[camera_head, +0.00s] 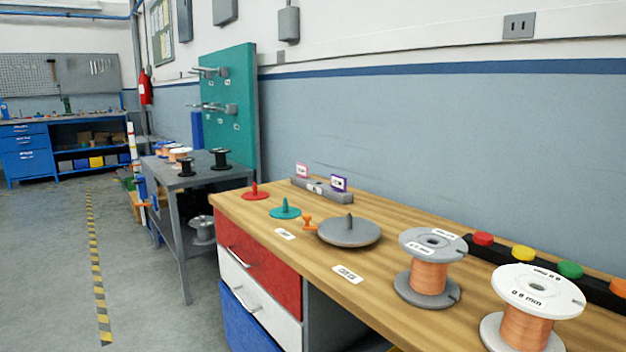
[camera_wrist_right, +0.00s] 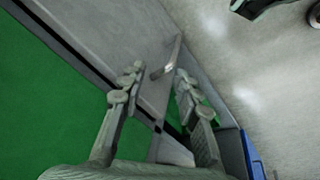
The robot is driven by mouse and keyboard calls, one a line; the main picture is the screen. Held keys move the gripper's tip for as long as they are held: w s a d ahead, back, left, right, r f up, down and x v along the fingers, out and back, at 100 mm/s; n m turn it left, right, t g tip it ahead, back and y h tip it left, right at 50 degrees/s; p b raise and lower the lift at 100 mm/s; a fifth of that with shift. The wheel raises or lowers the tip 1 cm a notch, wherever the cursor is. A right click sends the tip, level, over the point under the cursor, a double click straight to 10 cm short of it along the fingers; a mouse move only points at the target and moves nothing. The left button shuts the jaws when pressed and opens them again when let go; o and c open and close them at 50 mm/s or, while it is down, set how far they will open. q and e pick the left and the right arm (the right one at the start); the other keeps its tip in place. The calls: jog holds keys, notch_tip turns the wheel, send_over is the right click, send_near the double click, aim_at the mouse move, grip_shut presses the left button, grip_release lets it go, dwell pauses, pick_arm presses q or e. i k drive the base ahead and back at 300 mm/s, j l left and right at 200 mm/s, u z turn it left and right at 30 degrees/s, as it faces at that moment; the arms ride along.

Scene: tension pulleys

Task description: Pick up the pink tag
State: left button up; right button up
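The pink tag (camera_head: 302,171) is a small upright card with a white face and a pink border. In the head view it stands in the left part of a grey holder (camera_head: 333,193) at the back of the wooden workbench. A purple-edged tag (camera_head: 339,183) stands in the same holder to its right. My right gripper (camera_wrist_right: 158,74) shows only in the right wrist view, with its two fingers apart and nothing between them. The pink tag is not in that wrist view. My left gripper is in neither view.
On the workbench (camera_head: 375,299) are red (camera_head: 255,192) and teal (camera_head: 285,209) spindle discs, a grey spindle disc (camera_head: 349,232), an orange piece (camera_head: 308,222), and copper wire spools (camera_head: 429,278). Several coloured buttons line the back right. A grey drawer-like surface (camera_wrist_right: 150,50) lies beyond my right fingers.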

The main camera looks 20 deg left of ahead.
aim_at(303, 170)
jog(key=k, duration=0.5)
jog(key=i+j, duration=0.15)
jog(key=j, duration=0.2)
jog(key=i+j, duration=0.1)
jog(key=j, duration=0.25)
jog(key=i+j+z, duration=0.1)
jog(key=j, duration=0.25)
jog(key=i+j+z, duration=0.25)
jog(key=j, duration=0.4)
jog(key=j+z, duration=0.2)
jog(key=j, duration=0.45)
jog(key=i+j+z, duration=0.1)
jog(key=j+z, duration=0.15)
jog(key=j, duration=0.5)
jog(key=j+z, duration=0.25)
jog(key=j, duration=0.45)
jog(key=j+z, duration=0.2)
jog(key=j, duration=0.5)
jog(key=k+j+z, duration=0.1)
jog(key=j+z, duration=0.15)
jog(key=j, duration=0.45)
jog(key=k+j+z, duration=0.25)
jog(key=j, duration=0.4)
jog(key=k+j+z, duration=0.2)
jog(key=j, duration=0.45)
jog(key=i+j, duration=0.05)
